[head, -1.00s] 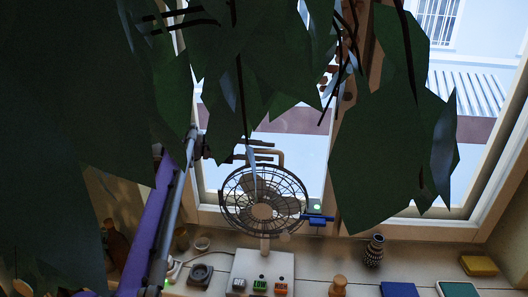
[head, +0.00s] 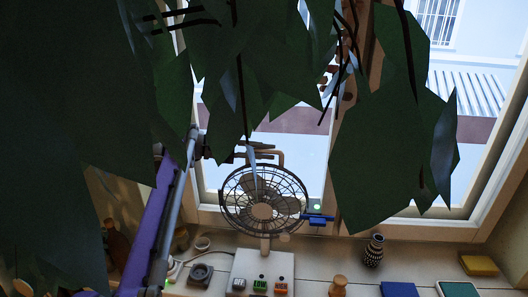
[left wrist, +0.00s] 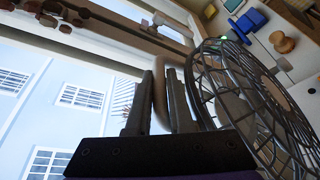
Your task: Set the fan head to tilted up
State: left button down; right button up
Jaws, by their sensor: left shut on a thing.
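The fan (head: 263,200) stands on a pale base (head: 270,266) on the sill, its round wire cage facing the head camera. I cannot tell its exact tilt. A beige loop handle (head: 280,156) rises behind the cage top. My left gripper (head: 256,152) is at that handle, partly hidden by leaves. In the left wrist view the fingers (left wrist: 160,100) are shut on the handle, which stands between them, with the cage (left wrist: 245,95) close on the right. A blue lever (head: 318,219) with a green light sits at the cage's right. My right gripper is not in view.
Large dark leaves (head: 385,130) hang across the upper head view. A patterned vase (head: 374,250), a wooden knob (head: 338,286), a blue block (head: 399,289) and yellow blocks (head: 478,265) stand to the right. Window glass is behind.

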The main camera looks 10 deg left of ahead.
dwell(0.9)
pick_arm(q)
jog(key=shift+n+g, duration=0.3)
jog(key=shift+n, duration=0.2)
jog(key=w+p, duration=0.3)
jog(key=w, duration=0.4)
jog(key=shift+w+r+p, duration=0.1)
jog(key=shift+r+p, duration=0.05)
jog(key=shift+p, duration=0.15)
jog(key=shift+s, duration=0.25)
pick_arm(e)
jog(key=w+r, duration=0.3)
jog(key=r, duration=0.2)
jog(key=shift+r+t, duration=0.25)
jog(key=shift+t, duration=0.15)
pick_arm(q)
jog(key=c, duration=1.1)
grip_release()
jog(key=v, duration=1.1)
